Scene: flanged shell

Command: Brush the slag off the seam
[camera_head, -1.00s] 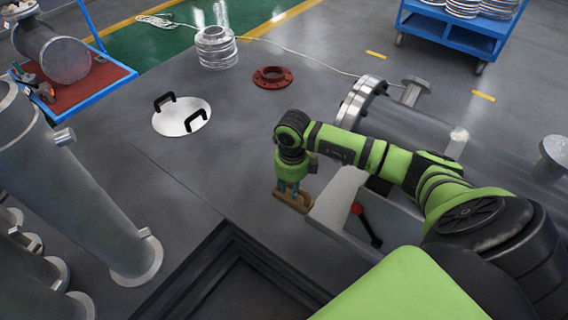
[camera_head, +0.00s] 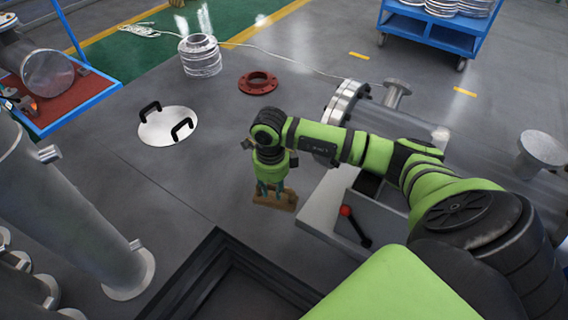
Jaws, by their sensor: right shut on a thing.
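My right gripper (camera_head: 272,188) is at the centre of the view, pointing down. It is shut on a brown wooden brush (camera_head: 275,200), held beside the grey support. The brush's bristles cannot be made out. The flanged shell (camera_head: 392,118) lies on its side to the right, partly hidden behind my right arm. Its end flange (camera_head: 343,103) faces left. The seam and any slag on it cannot be told apart at this size. My left gripper is not in view.
A grey support (camera_head: 325,205) with a red-knobbed lever (camera_head: 347,212) stands right of the brush. A round lid with black handles (camera_head: 168,127), a red flange ring (camera_head: 258,83) and a stack of metal rings (camera_head: 200,56) lie on the floor. Large pipes (camera_head: 70,205) stand left. Floor between is clear.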

